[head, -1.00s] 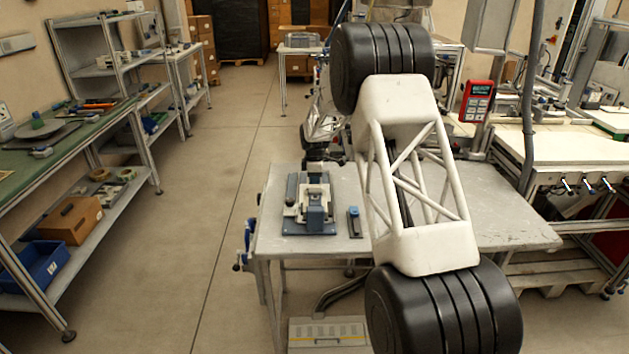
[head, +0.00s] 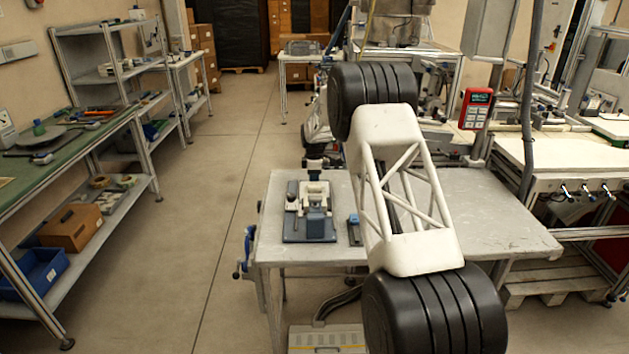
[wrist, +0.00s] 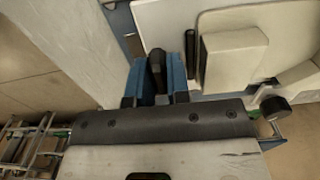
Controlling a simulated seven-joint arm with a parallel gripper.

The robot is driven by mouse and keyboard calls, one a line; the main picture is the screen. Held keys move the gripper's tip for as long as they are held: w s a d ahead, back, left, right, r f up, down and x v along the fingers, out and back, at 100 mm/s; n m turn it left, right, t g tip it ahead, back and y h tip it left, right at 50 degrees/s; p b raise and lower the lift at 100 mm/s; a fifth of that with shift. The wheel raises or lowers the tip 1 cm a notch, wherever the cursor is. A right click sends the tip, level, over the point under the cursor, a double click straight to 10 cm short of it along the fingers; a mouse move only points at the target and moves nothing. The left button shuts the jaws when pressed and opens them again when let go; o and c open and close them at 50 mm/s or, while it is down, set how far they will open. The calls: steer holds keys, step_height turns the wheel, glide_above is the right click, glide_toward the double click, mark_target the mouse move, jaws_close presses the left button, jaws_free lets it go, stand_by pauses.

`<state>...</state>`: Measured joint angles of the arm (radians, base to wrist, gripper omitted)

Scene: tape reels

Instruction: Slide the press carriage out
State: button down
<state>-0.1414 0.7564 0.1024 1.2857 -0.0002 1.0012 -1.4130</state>
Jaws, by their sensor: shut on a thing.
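The press (head: 289,228) stands on the grey table's left part in the head view, with a blue-grey base, pale upper parts and a blue block in front. In the wrist view my gripper (wrist: 160,62) has its two blue fingers closed on a dark upright handle (wrist: 157,63). Pale blocks and plates of the press (wrist: 232,58) lie just beyond and to the right of the fingers. I cannot tell clearly which pale part is the carriage. A dark round knob (wrist: 274,106) shows at the right. In the head view the fingers cannot be made out.
A small blue and dark item (head: 354,229) lies right of the press. The grey table (head: 500,215) is bare further right. A long shelf bench (head: 85,150) stands left across open floor. A red handheld device (head: 475,108) hangs at the right.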

steer(key=shift+w+r, duration=0.1)
steer(key=c, duration=1.4)
jaws_free()
steer(key=shift+o, duration=0.2)
steer(key=shift+r, duration=3.85)
